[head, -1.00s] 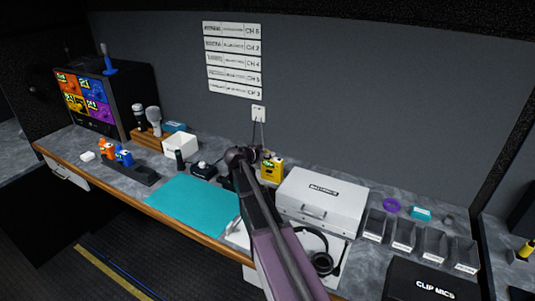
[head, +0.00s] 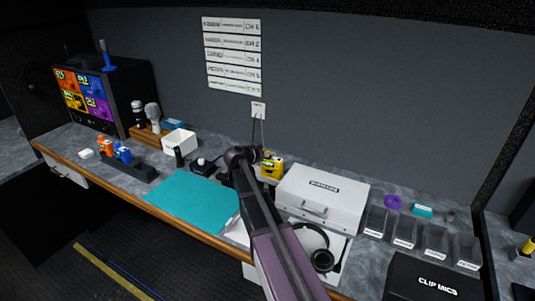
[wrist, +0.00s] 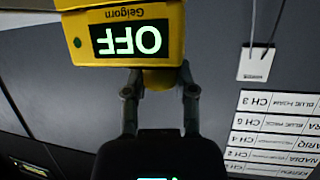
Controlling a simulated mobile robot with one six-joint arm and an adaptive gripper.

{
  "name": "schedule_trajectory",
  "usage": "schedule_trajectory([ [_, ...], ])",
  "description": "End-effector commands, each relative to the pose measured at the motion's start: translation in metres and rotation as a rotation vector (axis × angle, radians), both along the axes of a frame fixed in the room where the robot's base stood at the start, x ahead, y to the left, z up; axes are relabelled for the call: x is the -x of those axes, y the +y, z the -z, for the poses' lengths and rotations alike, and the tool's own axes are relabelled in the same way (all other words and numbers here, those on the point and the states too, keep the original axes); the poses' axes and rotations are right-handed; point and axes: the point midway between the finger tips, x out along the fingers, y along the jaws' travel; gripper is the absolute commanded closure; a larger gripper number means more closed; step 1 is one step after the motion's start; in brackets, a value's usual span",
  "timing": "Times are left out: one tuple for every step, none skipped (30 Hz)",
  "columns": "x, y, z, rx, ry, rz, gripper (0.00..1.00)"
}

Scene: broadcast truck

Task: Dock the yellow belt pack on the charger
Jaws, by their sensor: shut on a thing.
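The yellow belt pack (head: 272,169) shows beside the end of my arm in the head view, left of the white case. In the wrist view the belt pack (wrist: 120,20) fills the upper part, upside down, with a lit display reading OFF and a green dot. My gripper (wrist: 160,82) is shut on a yellow part of it. In the head view my arm hides most of the gripper. The charger (head: 140,173) is a dark bar at the left of the counter, holding an orange and a blue pack at its left; its right part looks bare.
A teal mat (head: 188,200) lies between the charger and my arm. A white open box (head: 180,143), a dark upright item (head: 179,158) and mics stand behind. A white case (head: 322,198), headphones (head: 322,258) and grey bins (head: 404,232) are to the right.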

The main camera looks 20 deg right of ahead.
Motion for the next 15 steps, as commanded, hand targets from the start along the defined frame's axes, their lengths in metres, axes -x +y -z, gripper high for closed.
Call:
schedule_trajectory([
  [-0.0001,0.0,0.0017,0.001,0.0,0.0,1.0],
  [-0.0001,0.0,0.0022,0.001,0.0,0.0,1.0],
  [0.0,0.0,0.0028,0.001,0.0,0.0,1.0],
  [0.0,0.0,0.0034,0.001,0.0,0.0,1.0],
  [0.0,0.0,0.0039,0.001,0.0,0.0,1.0],
  [0.0,-0.0001,0.0046,0.001,0.0,0.0,1.0],
  [0.0,-0.0001,0.0051,0.001,0.0,0.0,1.0],
  [0.0,-0.0001,0.0056,0.001,0.0,0.0,1.0],
  [0.0,-0.0001,0.0064,0.001,0.0,0.0,1.0],
  [-0.0001,-0.0001,0.0069,0.001,0.0,0.0,1.0],
  [-0.0001,-0.0001,0.0074,0.001,0.0,0.0,1.0],
  [0.0,0.0,0.0081,0.001,0.0,0.0,1.0],
  [0.0,0.0,0.0087,0.001,0.0,0.0,1.0],
  [0.0,0.0,0.0092,0.001,0.0,0.0,1.0],
  [-0.0001,0.0,0.0099,0.001,0.0,0.0,1.0],
])
